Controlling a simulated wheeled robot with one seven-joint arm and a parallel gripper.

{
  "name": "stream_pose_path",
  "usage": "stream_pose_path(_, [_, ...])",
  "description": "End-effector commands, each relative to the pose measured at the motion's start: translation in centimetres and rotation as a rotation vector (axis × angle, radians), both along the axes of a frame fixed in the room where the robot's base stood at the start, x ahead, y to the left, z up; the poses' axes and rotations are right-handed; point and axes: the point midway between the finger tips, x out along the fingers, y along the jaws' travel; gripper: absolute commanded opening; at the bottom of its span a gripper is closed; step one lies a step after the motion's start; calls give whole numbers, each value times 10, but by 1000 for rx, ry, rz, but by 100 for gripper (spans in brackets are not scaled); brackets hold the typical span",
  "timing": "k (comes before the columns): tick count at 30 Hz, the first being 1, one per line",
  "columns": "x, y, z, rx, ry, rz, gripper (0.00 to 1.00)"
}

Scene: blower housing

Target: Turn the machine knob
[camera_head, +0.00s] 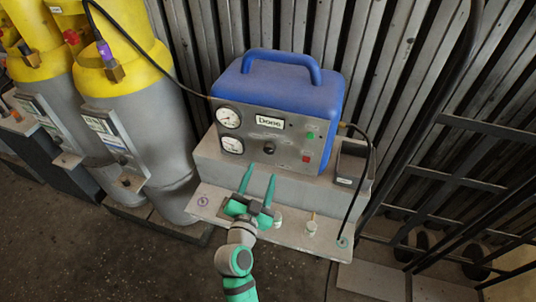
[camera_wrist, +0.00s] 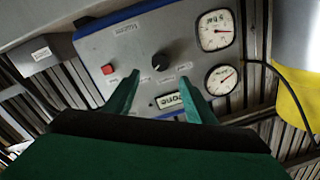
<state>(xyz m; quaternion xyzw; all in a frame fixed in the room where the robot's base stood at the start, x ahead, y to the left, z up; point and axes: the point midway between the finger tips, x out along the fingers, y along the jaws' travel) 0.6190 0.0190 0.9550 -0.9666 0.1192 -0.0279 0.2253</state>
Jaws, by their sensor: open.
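The machine (camera_head: 262,85) is a blue housing with a handle on top and a grey front panel, standing on a grey stepped base. Its dark round knob (camera_head: 269,148) sits low in the middle of the panel. The wrist view, turned upside down, shows the knob (camera_wrist: 160,62) with a pale pointer mark. My green gripper (camera_head: 261,171) is open and empty in front of the panel, with its fingertips just below the knob in the head view. In the wrist view my fingers (camera_wrist: 159,78) stand apart on either side of the knob, not closed on it.
Two gauges (camera_head: 229,117) and a red button (camera_head: 306,158) flank the knob. Small fittings (camera_head: 311,225) stand on the base's lower ledge. Gas cylinders (camera_head: 130,120) stand at left, and a dark metal cart (camera_head: 450,140) at right. Black hoses run to both sides.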

Motion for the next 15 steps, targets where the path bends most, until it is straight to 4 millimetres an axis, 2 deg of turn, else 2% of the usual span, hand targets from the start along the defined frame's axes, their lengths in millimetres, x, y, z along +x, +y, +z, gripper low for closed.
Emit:
stream_pose_path(9, [54, -13, 1, 1, -2, 0, 50])
stream_pose_path(15, [80, -20, 0, 1, 0, 0, 50])
